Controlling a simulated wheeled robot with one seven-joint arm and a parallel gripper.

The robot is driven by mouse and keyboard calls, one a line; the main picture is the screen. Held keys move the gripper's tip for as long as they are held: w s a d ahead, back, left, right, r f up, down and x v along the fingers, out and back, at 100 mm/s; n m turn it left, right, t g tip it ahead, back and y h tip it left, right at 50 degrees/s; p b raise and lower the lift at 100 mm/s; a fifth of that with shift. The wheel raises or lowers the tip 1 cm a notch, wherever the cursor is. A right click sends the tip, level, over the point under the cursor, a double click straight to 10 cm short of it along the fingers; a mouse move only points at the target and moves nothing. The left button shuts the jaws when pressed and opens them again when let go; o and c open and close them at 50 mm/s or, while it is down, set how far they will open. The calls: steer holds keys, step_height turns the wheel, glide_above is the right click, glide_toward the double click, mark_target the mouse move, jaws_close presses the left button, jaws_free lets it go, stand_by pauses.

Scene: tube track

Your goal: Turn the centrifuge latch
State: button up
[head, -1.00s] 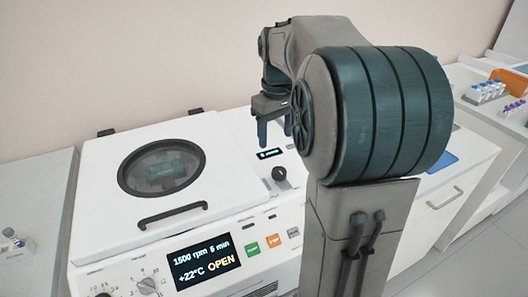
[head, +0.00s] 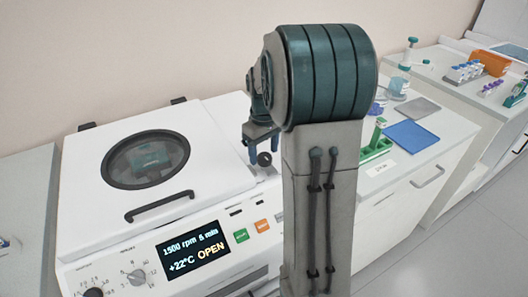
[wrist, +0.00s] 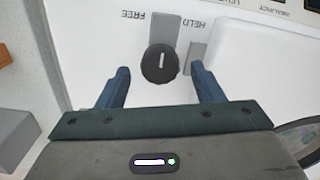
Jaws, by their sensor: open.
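The centrifuge (head: 220,215) is a white machine with a closed-looking lid, a round window (head: 146,159) and a display reading "OPEN". Its latch is a round black knob, seen in the head view (head: 264,159) and the wrist view (wrist: 160,64). In the wrist view the knob's white mark is in line with the grey plate behind it, between the labels FREE and HELD. My gripper (wrist: 163,88) is open, with one blue finger on each side of the knob and slightly short of it. No contact shows. In the head view my gripper (head: 262,150) is at the knob, partly hidden by my arm.
Right of the centrifuge, a bench holds a green rack (head: 376,150), a blue mat (head: 410,135) and a bottle (head: 398,85). Further right are a tube rack (head: 466,72) and an orange box (head: 492,63). The lid handle (head: 160,206) lies left of the knob.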

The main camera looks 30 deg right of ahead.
steer(key=shift+f, duration=0.45)
steer(key=shift+c, duration=0.3)
steer(key=c, duration=0.9)
